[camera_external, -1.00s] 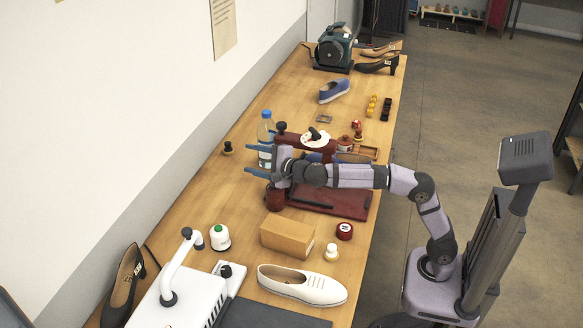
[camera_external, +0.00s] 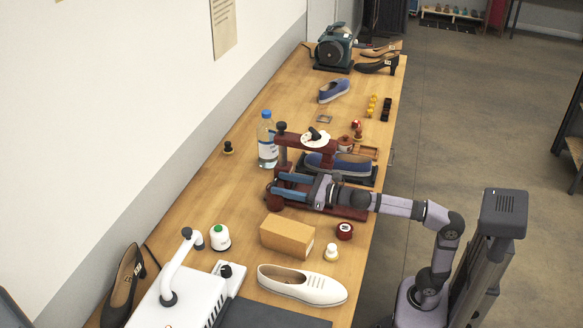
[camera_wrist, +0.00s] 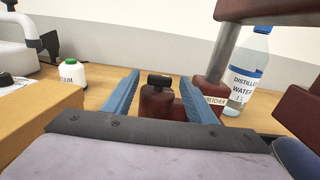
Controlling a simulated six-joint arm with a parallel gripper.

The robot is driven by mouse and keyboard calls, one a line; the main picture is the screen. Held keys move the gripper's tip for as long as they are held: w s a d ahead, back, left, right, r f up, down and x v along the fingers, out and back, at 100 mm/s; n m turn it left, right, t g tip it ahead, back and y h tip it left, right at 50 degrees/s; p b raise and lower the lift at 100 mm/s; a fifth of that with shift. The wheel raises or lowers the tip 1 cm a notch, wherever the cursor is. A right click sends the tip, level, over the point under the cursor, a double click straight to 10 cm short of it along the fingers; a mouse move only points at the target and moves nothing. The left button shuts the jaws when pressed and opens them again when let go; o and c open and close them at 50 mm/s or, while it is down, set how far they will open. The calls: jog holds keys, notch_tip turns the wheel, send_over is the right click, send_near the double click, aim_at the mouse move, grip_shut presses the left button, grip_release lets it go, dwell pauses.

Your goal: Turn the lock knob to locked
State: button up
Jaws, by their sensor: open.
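A dark red stretcher machine stands mid-table, its upper arm (camera_external: 290,138) over a blue shoe (camera_external: 340,163). A white dial with a black handle (camera_external: 315,137) sits on that arm. In the wrist view, a black bar-shaped knob (camera_wrist: 159,79) tops a dark red body (camera_wrist: 158,101), seen between my fingers. I cannot tell which of these is the lock knob, and no lock marking is readable. My gripper (camera_external: 280,186) is open and empty, low over the machine's front side, its blue fingers pointing left. It also shows in the wrist view (camera_wrist: 158,92).
A water bottle (camera_external: 267,143) stands behind the machine.

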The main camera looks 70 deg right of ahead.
jog(key=shift+w, duration=0.1)
jog(key=w+p, duration=0.1)
jog(key=w, duration=0.6)
dwell(0.4)
jog(key=c, duration=1.1)
jog(key=shift+r+p, duration=0.1)
jog(key=shift+p, duration=0.3)
